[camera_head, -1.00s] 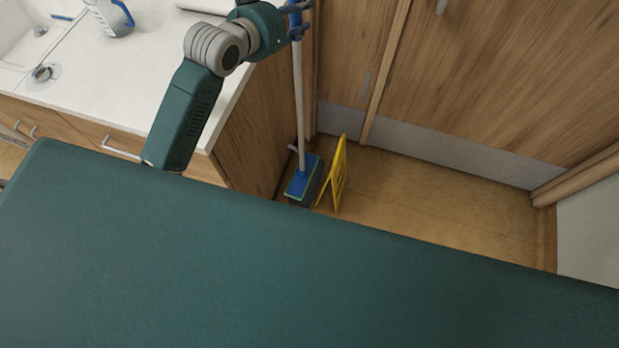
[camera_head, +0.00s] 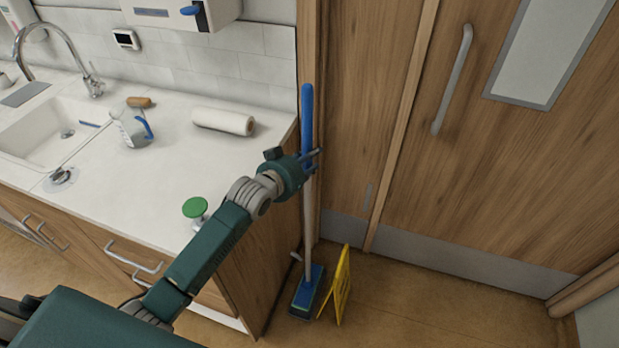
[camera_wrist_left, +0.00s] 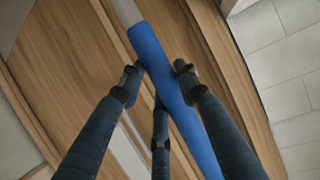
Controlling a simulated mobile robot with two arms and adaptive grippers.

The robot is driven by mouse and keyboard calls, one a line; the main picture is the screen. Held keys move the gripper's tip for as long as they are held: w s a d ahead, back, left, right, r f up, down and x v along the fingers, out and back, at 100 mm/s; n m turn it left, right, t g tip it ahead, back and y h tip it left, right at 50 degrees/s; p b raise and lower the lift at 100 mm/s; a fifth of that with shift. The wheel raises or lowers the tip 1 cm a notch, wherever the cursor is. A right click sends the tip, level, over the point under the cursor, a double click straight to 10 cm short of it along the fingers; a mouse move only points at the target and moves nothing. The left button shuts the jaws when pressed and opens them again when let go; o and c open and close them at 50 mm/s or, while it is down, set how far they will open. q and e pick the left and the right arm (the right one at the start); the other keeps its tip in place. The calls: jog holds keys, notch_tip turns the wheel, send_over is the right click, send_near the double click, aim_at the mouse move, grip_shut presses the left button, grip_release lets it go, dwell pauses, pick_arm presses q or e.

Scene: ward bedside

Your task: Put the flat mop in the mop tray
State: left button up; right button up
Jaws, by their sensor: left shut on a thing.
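The flat mop stands upright beside the cabinet's end, in the middle of the head view. It has a blue grip (camera_head: 307,108), a pale pole (camera_head: 309,215) and a blue flat head (camera_head: 312,283) near the floor. My left gripper (camera_head: 314,160) is shut on the handle at its upper part. The left wrist view shows its dark fingers (camera_wrist_left: 158,82) around the blue handle (camera_wrist_left: 165,70). A dark, green-edged shape lies at the mop head; I cannot tell whether it is the mop tray or part of the head. My right gripper is not in view.
A yellow floor sign (camera_head: 341,285) stands just right of the mop head. The counter (camera_head: 165,170) holds a spray bottle (camera_head: 132,128), a paper roll (camera_head: 223,122) and a green-lidded container (camera_head: 195,208). A wooden door (camera_head: 500,170) closes the back. Floor (camera_head: 430,310) is clear at right.

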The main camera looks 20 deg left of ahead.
aim_at(309, 179)
pick_arm(q)
notch_tip(309, 179, down, 8)
jog(key=shift+r, duration=0.25)
jog(key=o, duration=1.2)
jog(key=shift+f, duration=0.15)
jog(key=shift+o, duration=0.2)
jog(key=shift+s, duration=0.15)
jog(key=v, duration=1.2)
